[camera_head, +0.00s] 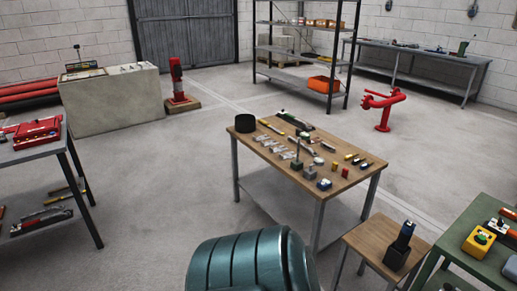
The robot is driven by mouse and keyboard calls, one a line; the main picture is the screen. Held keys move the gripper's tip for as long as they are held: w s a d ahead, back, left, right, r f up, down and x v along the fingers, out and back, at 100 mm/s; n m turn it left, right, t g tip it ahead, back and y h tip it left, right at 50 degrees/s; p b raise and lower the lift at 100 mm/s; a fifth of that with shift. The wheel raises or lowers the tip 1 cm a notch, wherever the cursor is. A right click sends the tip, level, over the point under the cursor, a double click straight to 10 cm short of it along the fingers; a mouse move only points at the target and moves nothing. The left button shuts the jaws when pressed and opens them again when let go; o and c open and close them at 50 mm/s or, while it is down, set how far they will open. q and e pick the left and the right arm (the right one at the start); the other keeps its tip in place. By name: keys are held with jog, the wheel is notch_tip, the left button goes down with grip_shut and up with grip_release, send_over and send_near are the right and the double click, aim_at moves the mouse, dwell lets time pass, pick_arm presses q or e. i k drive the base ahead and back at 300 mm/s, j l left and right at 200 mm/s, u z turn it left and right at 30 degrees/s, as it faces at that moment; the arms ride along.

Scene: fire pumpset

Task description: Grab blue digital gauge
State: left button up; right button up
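A small blue-and-pale item (324,184) lies near the front edge of the wooden-topped workbench (262,160). A dark blue handheld device (405,232) stands tilted in a black holder (396,258) on a small wooden table (365,240) at the lower right. Both are too small in view to tell which is the blue digital gauge, and no display can be read. Neither of my grippers is in the picture, and nothing is seen touching either blue item.
A teal ribbed rounded body (250,262) fills the bottom centre, before the workbench. Several small tools and parts crowd the benchtop, with a black cylinder (245,123) at its far left corner. A green table (480,262) stands at the right. Open floor (160,180) lies left of the workbench.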

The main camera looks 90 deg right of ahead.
aim_at(328, 184)
jog(key=z, duration=3.3)
